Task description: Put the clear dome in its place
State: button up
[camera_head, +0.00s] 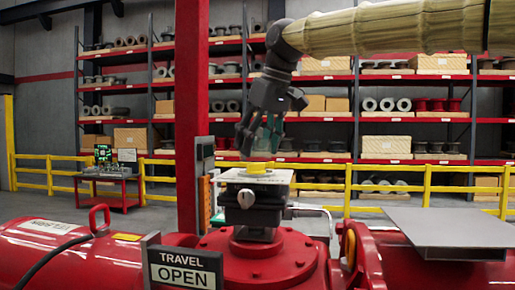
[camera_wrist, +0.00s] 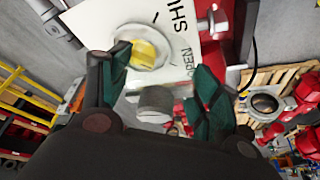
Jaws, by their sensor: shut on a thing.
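My gripper (camera_head: 259,145) hangs fingers down over the actuator (camera_head: 254,195) in the head view. It is shut on the clear dome (camera_head: 261,138), which shows only faintly between the fingers. The actuator's top carries a yellow indicator (camera_head: 257,167), just below the fingertips with a small gap visible. In the wrist view my gripper (camera_wrist: 163,62) shows two green-padded fingers set apart. Beyond them are the yellow indicator (camera_wrist: 146,52), inside a pale round rim, and a white plate (camera_wrist: 188,42) with lettering. The dome's outline is hard to make out there.
A red post (camera_head: 192,110) stands just left of the actuator. A "TRAVEL OPEN" sign (camera_head: 184,268) stands in front. A grey flat plate (camera_head: 446,228) lies to the right. Yellow railings (camera_head: 400,187) and loaded shelves are behind. The air around my gripper looks clear.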

aim_at(257, 142)
jog(key=w, duration=0.2)
jog(key=w+p, duration=0.1)
jog(key=w, duration=0.1)
jog(key=shift+f, duration=0.25)
jog(key=shift+w+r+p, duration=0.1)
jog(key=shift+p, duration=0.25)
jog(key=shift+w+f+p, duration=0.15)
jog(key=shift+f+p, duration=0.25)
jog(key=shift+f, duration=0.15)
jog(key=shift+w+f+p, duration=0.15)
jog(key=shift+f+p, duration=0.2)
jog(key=shift+f, duration=0.2)
jog(key=shift+s+f+p, duration=0.15)
jog(key=shift+f+p, duration=0.2)
jog(key=shift+f, duration=0.35)
jog(key=shift+f, duration=0.2)
jog(key=o, duration=1.1)
jog(key=shift+r, duration=0.15)
